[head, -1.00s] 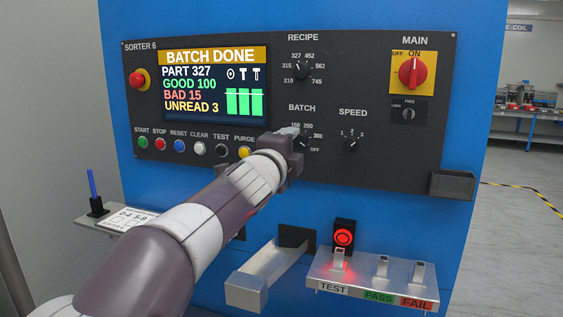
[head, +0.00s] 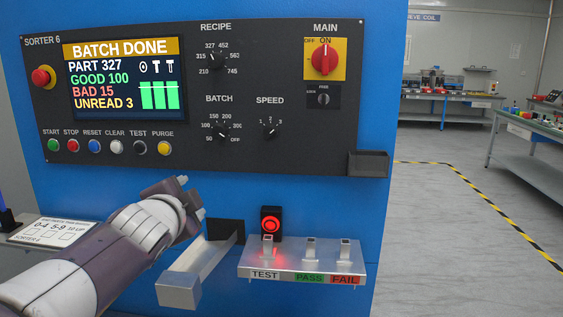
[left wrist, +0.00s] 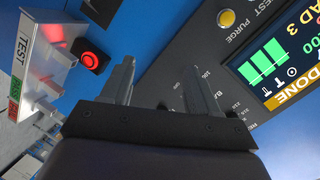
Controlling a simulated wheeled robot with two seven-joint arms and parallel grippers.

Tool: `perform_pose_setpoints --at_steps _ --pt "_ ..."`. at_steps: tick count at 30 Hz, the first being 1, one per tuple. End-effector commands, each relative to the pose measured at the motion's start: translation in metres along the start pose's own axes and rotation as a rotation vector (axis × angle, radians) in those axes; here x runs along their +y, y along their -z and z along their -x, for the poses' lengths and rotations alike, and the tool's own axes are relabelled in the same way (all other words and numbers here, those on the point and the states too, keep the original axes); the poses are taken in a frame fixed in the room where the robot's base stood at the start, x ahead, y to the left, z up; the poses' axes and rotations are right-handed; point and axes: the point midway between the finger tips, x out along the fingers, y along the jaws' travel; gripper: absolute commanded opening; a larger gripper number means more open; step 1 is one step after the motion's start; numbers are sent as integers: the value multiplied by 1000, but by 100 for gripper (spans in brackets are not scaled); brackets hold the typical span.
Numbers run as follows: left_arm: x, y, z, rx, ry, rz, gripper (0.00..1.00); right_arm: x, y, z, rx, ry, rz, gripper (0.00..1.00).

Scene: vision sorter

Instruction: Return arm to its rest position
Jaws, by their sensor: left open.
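My left arm comes in from the lower left in the head view. Its gripper (head: 190,192) is in front of the blue sorter cabinet, below the black control panel (head: 190,178). In the left wrist view the two fingers (left wrist: 160,90) stand apart with nothing between them. The gripper is clear of the knobs and buttons. The screen (head: 125,78) reads BATCH DONE, part 327, good 100, bad 15, unread 3. My right gripper does not show.
A metal chute (head: 195,270) sticks out below the gripper. Right of it is a shelf (head: 300,258) with TEST, PASS and FAIL slots and a lit red light (head: 270,224). A small black tray (head: 369,163) sits at the panel's lower right. Open floor (head: 450,240) lies to the right.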

Motion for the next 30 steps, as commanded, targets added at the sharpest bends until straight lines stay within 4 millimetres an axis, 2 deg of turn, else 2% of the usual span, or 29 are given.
perform_pose_setpoints --at_steps 1,2,3,6,9,12,16,17,18,24,27,30 --pt "43 -26 -5 -89 -105 147 60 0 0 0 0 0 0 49" --pt "70 -41 -5 -151 -167 243 60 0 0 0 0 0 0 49" --pt "106 -60 -2 -237 -244 358 60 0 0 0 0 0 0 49" --pt "183 -97 18 -447 -396 587 60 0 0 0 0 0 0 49" --pt "245 -124 47 -643 -508 748 60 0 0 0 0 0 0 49" --pt "296 -144 82 -828 -599 857 60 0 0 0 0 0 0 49" --pt "354 -165 133 -1041 -715 901 60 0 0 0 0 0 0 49" --pt "338 -154 137 -1046 -726 888 60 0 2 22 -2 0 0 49" --pt "309 -141 142 -1036 -718 892 60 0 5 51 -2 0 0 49" --pt "245 -109 159 -1033 -717 889 60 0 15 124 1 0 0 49" --pt "226 -99 165 -1031 -717 888 60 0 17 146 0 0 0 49" --pt "220 -96 166 -1031 -717 888 60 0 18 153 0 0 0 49"
